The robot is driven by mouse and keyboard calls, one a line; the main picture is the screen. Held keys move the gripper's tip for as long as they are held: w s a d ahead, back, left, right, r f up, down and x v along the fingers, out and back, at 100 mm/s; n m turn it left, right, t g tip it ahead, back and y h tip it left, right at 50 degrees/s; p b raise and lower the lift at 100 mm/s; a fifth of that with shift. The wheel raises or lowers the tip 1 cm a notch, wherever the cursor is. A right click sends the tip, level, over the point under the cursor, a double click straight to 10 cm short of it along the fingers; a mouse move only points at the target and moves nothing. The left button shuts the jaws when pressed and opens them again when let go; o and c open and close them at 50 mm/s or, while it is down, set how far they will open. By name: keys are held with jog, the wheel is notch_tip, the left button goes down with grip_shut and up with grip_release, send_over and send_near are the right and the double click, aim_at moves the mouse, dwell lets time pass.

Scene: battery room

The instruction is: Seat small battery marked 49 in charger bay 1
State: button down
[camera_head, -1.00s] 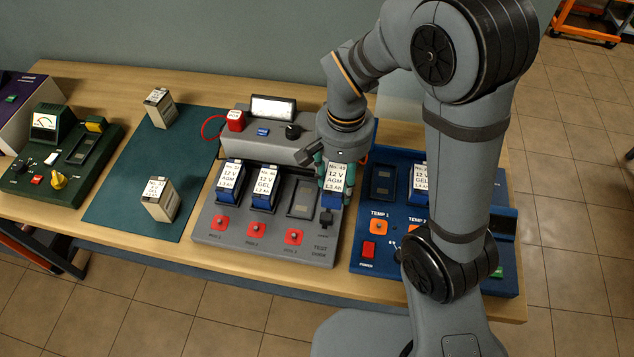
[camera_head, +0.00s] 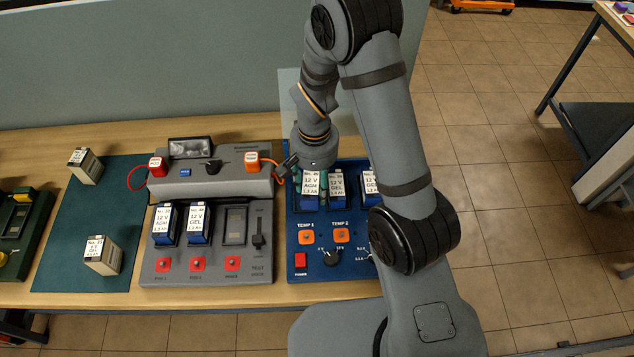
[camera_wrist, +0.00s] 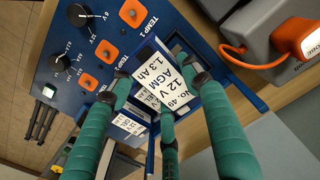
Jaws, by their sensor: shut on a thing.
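The small battery marked 49 (camera_wrist: 172,85) has a white label reading "No. 49 12 V AGM 1.3 Ah" and a blue body. My gripper (camera_wrist: 150,78) is shut on it, with teal fingers at its sides. In the head view the battery (camera_head: 310,186) stands about upright at the leftmost bay of the blue charger (camera_head: 318,236), in line with the TEMP 1 button (camera_head: 306,237). The bay's opening is hidden by the battery and my gripper (camera_head: 310,192). I cannot tell how deep the battery sits.
Another battery (camera_head: 337,189) stands close on the right in the blue charger, with one more (camera_head: 370,186) beyond it. The grey test dock (camera_head: 215,277) on the left holds two batteries and an empty bay. Two pale batteries stand on the green mat (camera_head: 60,235).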

aim_at(309, 173)
jog(key=w, duration=0.1)
jog(key=w+a, duration=0.1)
jog(key=w, duration=0.1)
jog(key=shift+w+f+n, duration=0.1)
jog(key=shift+w+n, duration=0.05)
jog(key=shift+n, duration=0.15)
jog(key=shift+w+a+n, duration=0.3)
jog(key=shift+w, duration=0.15)
jog(key=shift+f+b, duration=2.1)
jog(key=shift+f, duration=0.75)
jog(key=shift+b, duration=0.4)
jog(key=shift+f+b, duration=0.6)
jog(key=c, duration=1.2)
grip_release()
jog(key=shift+o, duration=0.2)
jog(key=shift+s, duration=0.1)
jog(key=shift+r+p, duration=4)
jog(key=shift+r, duration=1.55)
